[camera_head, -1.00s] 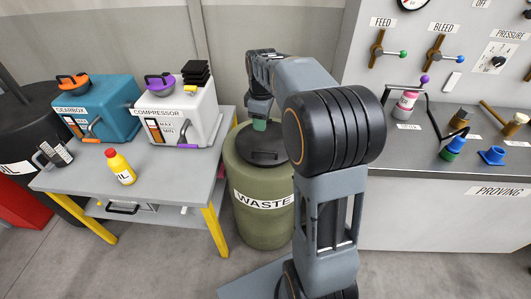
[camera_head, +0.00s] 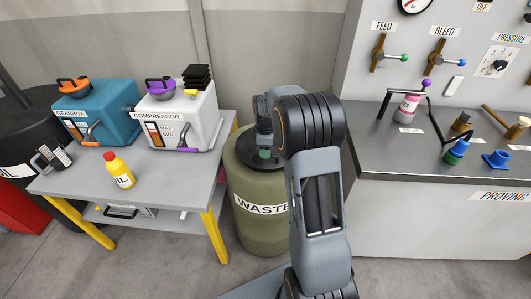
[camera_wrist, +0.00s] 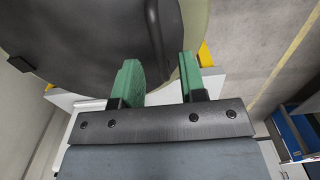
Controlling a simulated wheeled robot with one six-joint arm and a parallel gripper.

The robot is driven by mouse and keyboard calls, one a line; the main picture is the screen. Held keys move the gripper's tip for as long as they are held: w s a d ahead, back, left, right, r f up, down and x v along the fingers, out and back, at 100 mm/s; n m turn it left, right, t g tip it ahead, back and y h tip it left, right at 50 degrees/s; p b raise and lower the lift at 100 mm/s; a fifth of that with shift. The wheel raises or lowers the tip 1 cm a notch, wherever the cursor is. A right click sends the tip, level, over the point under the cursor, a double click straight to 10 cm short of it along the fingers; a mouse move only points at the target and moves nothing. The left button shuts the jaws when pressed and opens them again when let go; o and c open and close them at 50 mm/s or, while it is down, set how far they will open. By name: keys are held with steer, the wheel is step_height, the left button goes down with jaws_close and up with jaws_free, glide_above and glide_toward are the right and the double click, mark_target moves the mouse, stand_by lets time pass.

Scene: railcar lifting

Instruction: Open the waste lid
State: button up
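The olive waste drum (camera_head: 262,225) stands between the table and the proving bench, with a "WASTE" label on its side. Its dark round lid (camera_head: 245,149) lies shut on top, partly hidden by my arm. In the wrist view the lid (camera_wrist: 70,45) fills the upper left, and its curved dark handle (camera_wrist: 158,35) comes down toward the gap between my fingers. My gripper (camera_wrist: 161,80) is open, its two green fingers apart. In the head view my gripper (camera_head: 265,153) is low over the lid. Whether a finger touches the handle I cannot tell.
The table (camera_head: 75,185) at left holds a blue gearbox unit (camera_head: 97,112), a white compressor unit (camera_head: 180,118), and a yellow oil bottle (camera_head: 119,170). The proving bench (camera_head: 420,160) with levers and small items stands close on the right.

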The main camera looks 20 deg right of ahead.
steer(key=shift+f, duration=0.9)
steer(key=shift+c, duration=0.2)
jaws_close()
